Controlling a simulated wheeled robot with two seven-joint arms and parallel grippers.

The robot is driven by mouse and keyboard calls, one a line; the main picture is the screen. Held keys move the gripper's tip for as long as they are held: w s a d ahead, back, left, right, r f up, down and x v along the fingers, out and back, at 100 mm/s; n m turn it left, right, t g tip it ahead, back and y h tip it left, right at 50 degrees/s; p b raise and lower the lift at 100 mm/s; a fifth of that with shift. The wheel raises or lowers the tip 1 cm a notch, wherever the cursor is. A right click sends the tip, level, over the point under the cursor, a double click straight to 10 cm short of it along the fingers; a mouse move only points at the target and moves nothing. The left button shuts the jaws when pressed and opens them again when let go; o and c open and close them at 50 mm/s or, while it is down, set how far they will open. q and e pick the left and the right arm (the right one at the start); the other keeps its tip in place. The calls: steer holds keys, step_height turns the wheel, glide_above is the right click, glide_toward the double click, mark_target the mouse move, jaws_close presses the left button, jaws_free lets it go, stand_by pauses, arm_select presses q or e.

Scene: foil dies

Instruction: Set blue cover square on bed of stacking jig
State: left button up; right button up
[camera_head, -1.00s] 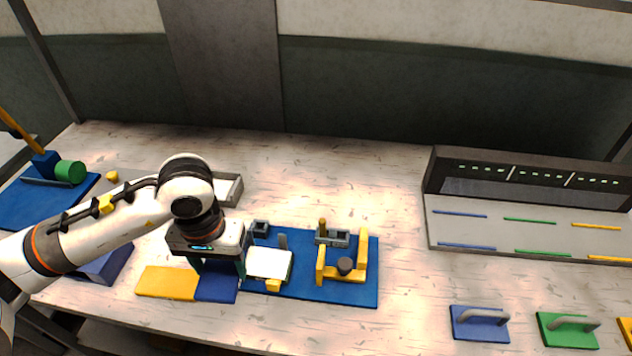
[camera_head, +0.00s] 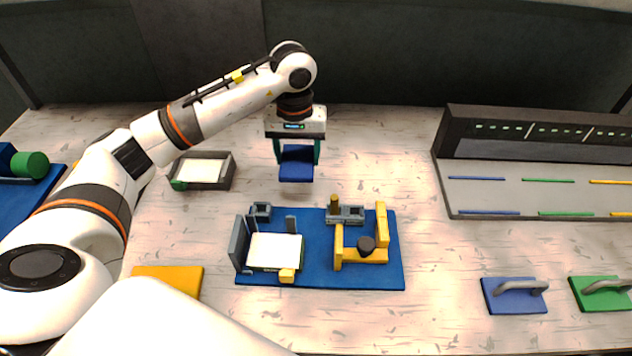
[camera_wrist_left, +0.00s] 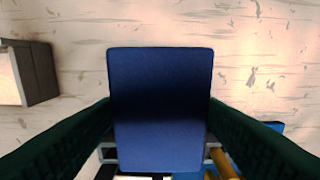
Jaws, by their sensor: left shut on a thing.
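The blue cover (camera_head: 296,164) is a flat blue rectangle, held in the air above the table behind the stacking jig. My left gripper (camera_head: 297,152) is shut on it, with one dark green finger at each side. In the left wrist view the blue cover (camera_wrist_left: 160,110) fills the middle between the fingers. The stacking jig sits on a blue base plate (camera_head: 318,276). Its bed at the left carries a white sheet or block (camera_head: 274,251), with grey posts and a small yellow block around it. My right gripper is not in view.
A yellow cover (camera_head: 168,279) lies left of the jig. A grey tray (camera_head: 204,184) with a white inside stands behind it. A yellow clamp-like fixture (camera_head: 362,254) is on the plate's right. Blue (camera_head: 514,296) and green handled pieces lie at right, before a grey rack (camera_head: 540,190).

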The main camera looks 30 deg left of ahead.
mark_target(298, 159)
arm_select(q)
step_height(298, 159, down, 4)
steer(key=shift+r+p, duration=0.1)
steer(key=shift+p, duration=0.25)
steer(key=shift+f+p, duration=0.4)
steer(key=shift+f, duration=1.7)
steer(key=o, duration=1)
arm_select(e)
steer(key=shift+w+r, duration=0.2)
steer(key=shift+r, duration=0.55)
